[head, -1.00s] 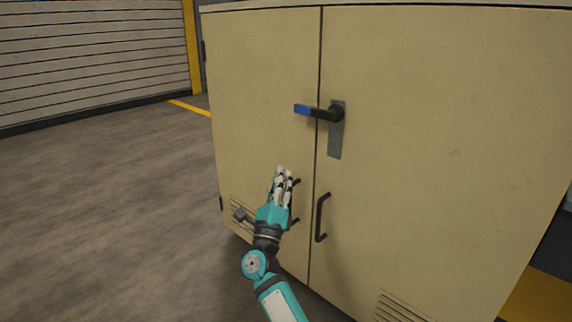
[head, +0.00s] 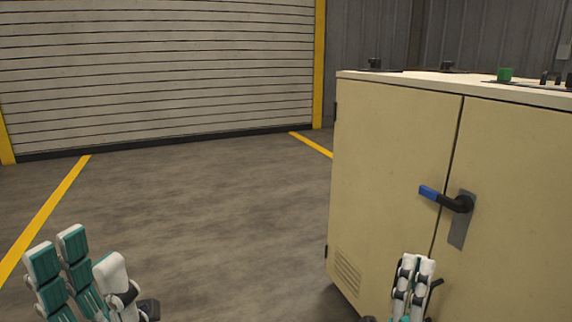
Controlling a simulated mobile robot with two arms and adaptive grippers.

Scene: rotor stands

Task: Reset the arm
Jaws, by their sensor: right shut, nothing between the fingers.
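My right gripper (head: 416,266) is at the bottom edge in front of the beige cabinet (head: 385,180), its pale fingers close together and empty. The cabinet's lever handle (head: 446,199), black with a blue grip, points left, and both doors look closed.
A green button (head: 504,74) and black knobs stand on the cabinet top. A white roller shutter (head: 160,70) with yellow posts is at the back. The grey floor (head: 215,215) between my left gripper and the cabinet is clear, with yellow lines.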

